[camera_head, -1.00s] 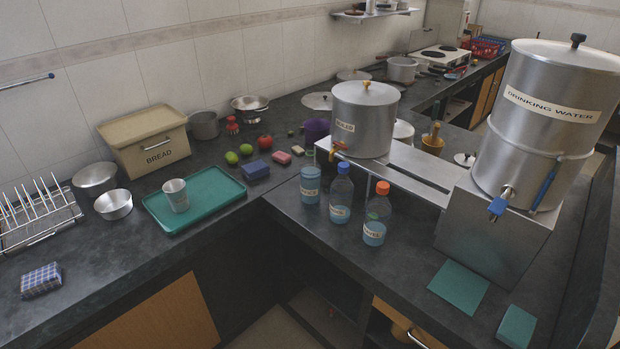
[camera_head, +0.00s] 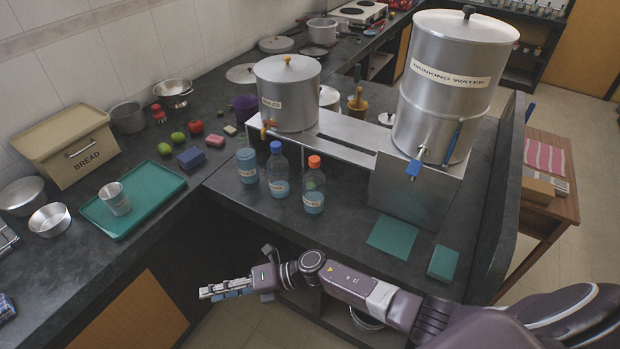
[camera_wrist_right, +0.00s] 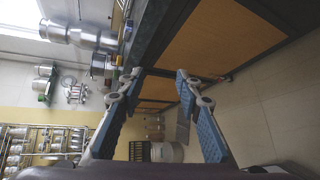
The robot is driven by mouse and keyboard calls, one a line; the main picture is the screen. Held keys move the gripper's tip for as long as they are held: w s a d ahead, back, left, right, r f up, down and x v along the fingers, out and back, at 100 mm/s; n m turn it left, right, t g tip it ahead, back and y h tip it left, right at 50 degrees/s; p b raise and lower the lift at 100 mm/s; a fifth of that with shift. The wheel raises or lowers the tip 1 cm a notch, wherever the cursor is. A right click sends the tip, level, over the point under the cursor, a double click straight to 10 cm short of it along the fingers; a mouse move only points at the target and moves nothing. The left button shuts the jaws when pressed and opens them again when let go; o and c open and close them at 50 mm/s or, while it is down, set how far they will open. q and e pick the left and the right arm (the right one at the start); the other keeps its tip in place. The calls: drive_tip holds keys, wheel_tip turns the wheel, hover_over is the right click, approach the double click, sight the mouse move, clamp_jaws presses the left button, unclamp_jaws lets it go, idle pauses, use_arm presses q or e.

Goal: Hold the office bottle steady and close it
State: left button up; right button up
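On the dark counter stand a bottle with a blue cap (camera_head: 279,178), a bottle with an orange cap (camera_head: 314,190) and a shorter light-blue labelled container (camera_head: 247,166). Both capped bottles are clear, hold blue liquid and stand upright. Their labels are too small to read, so I cannot tell which is the office bottle. My right gripper (camera_head: 212,292) reaches in from the right, in front of and below the counter edge, apart from the bottles. In the right wrist view its fingers (camera_wrist_right: 160,78) are spread and nothing is between them. My left gripper is not in view.
A steel stand (camera_head: 345,150) with a boiler pot (camera_head: 288,98) is behind the bottles; a large drinking water urn (camera_head: 450,100) is to their right. A green tray (camera_head: 150,206) lies left. The counter front edge lies between my gripper and the bottles.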

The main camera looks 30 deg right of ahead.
drive_tip(key=s+d+r+n+g+h+p, duration=0.45)
drive_tip(key=r+n+g+h, duration=0.2)
drive_tip(key=n, duration=0.85)
use_arm(q)
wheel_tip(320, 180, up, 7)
drive_tip(key=p, duration=0.1)
use_arm(e)
drive_tip(key=w+d+r+n+h, duration=0.1)
drive_tip(key=d+r+n+h, duration=0.1)
drive_tip(key=d, duration=0.4)
drive_tip(key=w+d+r+n+t+h, duration=0.1)
drive_tip(key=w+d+r+n+h, duration=0.1)
drive_tip(key=d, duration=0.5)
drive_tip(key=r+n+h, duration=0.1)
drive_tip(key=r+h, duration=0.1)
drive_tip(key=h, duration=0.1)
drive_tip(key=shift+w+d+n, duration=0.25)
drive_tip(key=shift+n, duration=0.05)
